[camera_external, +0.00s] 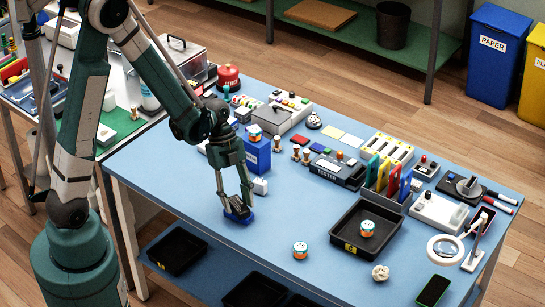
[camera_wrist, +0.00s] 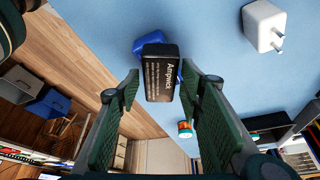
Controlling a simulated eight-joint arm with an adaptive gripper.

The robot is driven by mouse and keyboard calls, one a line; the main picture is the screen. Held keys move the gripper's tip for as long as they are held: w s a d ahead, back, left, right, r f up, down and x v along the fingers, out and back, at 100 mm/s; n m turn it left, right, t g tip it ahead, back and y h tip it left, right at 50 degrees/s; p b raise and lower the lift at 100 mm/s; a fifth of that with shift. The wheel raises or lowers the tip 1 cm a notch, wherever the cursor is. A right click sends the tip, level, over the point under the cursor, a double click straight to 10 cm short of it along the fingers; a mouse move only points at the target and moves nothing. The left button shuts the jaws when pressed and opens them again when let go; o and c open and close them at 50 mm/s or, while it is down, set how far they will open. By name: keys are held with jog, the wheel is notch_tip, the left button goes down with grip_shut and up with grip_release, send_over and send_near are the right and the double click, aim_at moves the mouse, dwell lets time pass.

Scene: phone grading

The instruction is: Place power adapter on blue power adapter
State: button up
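A black block-shaped adapter (camera_wrist: 160,75) with white lettering sits between my gripper's fingers in the wrist view. In the external view the black adapter (camera_external: 237,208) is low between the fingertips, on or just above the blue adapter (camera_external: 243,219); contact is hard to tell. The blue adapter (camera_wrist: 151,41) shows behind the black one in the wrist view, mostly hidden. My gripper (camera_wrist: 160,72) has its fingers apart on both sides of the black adapter, with narrow gaps visible. In the external view my gripper (camera_external: 236,201) points down near the table's front-left edge.
A white adapter with prongs (camera_wrist: 264,24) lies nearby on the blue table (camera_external: 180,180); it also shows in the external view (camera_external: 260,186). A blue box (camera_external: 258,155) stands behind my gripper. A black tray (camera_external: 345,240) and a small can (camera_external: 300,250) are to the right.

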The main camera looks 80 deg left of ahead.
jog(key=shift+o, duration=0.2)
jog(key=shift+r, duration=0.15)
jog(key=p+v, duration=0.2)
jog(key=v, duration=1)
dwell(0.9)
jog(key=s+d+r+n+t+y, duration=0.2)
jog(key=s+d+r+n, duration=0.2)
jog(key=d, duration=0.8)
jog(key=s+d+r+n+t+y, duration=0.2)
jog(key=s+d+r+n+t, duration=0.1)
jog(key=d+r+n, duration=0.6)
jog(key=s+d+r, duration=0.1)
jog(key=d+r, duration=0.3)
jog(key=shift+s+d+r, duration=0.2)
jog(key=shift+s+r, duration=0.05)
jog(key=shift+s, duration=0.05)
